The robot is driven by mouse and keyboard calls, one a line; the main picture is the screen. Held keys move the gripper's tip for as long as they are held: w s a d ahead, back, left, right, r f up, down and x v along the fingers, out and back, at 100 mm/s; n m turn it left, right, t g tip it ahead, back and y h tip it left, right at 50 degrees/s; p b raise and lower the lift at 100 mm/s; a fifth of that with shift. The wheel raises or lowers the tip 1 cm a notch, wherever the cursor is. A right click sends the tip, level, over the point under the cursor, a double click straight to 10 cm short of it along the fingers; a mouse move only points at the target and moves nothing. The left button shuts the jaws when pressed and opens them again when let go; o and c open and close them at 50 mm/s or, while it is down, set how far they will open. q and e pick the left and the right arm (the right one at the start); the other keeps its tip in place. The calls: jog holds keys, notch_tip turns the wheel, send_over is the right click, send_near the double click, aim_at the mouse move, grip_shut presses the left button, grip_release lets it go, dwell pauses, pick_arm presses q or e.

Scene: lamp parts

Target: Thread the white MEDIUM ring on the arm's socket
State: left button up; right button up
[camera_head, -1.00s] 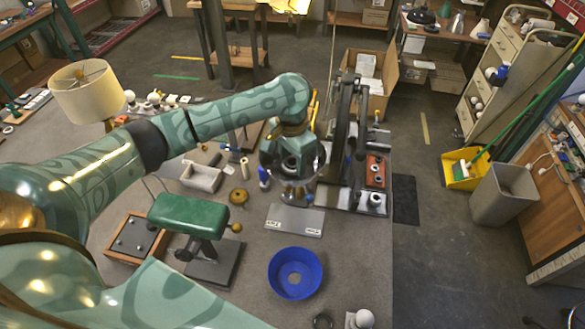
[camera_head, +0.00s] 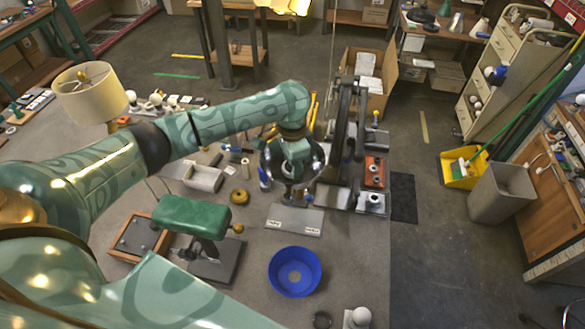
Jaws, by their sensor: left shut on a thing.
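My left gripper (camera_head: 292,190) hangs in the middle of the head view, pointing down just behind a flat grey plate with two labels (camera_head: 295,219). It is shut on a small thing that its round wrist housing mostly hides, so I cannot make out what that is. I cannot pick out the white medium ring. The lamp arm's socket cannot be told apart for sure either; a tall dark stand (camera_head: 342,130) rises just right of my gripper. My right gripper is not in view.
A blue bowl (camera_head: 295,289) sits in front of the plate. A green padded stand (camera_head: 196,216) and a wooden tray (camera_head: 139,238) are at left. A grey bin (camera_head: 204,178), a yellow roll (camera_head: 239,196) and an orange block (camera_head: 374,171) surround the gripper.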

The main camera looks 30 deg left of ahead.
pick_arm(q)
jog(key=shift+s+f+m+p, duration=0.2)
jog(key=shift+m+p, duration=0.15)
jog(key=shift+m, duration=0.55)
jog(key=shift+f+m, duration=0.1)
jog(key=shift+m, duration=0.4)
jog(key=shift+m+p, duration=0.4)
jog(key=shift+m, duration=0.1)
jog(key=m, duration=0.2)
jog(key=shift+m+p, duration=0.4)
jog(key=m, duration=0.3)
jog(key=shift+f, duration=0.1)
